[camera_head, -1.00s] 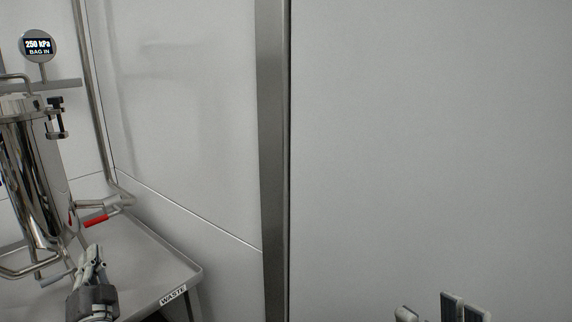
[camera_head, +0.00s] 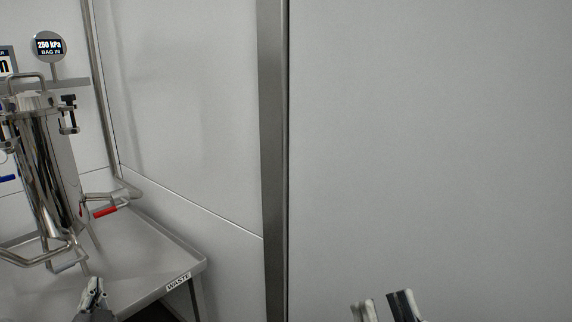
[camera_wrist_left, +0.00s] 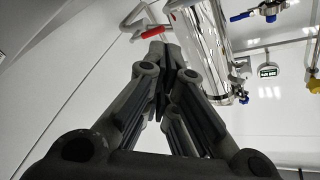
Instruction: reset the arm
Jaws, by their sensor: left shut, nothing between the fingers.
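My left gripper (camera_head: 92,292) is at the lower left of the head view, in front of the steel table. Its fingers are together and hold nothing. In the left wrist view its fingertips (camera_wrist_left: 164,50) meet near the top middle, with the steel tank (camera_wrist_left: 198,40) beyond. My right gripper (camera_head: 385,303) is at the bottom edge of the head view, right of the middle. Only its finger ends show, against the plain wall, and nothing is seen held.
The shiny tank (camera_head: 47,160) stands at the left by a red-handled valve (camera_head: 105,211) and a pressure display (camera_head: 49,46). The steel table (camera_head: 140,262) has a WASTE label (camera_head: 178,282). A metal wall post (camera_head: 273,150) rises mid-view. The right side shows bare wall.

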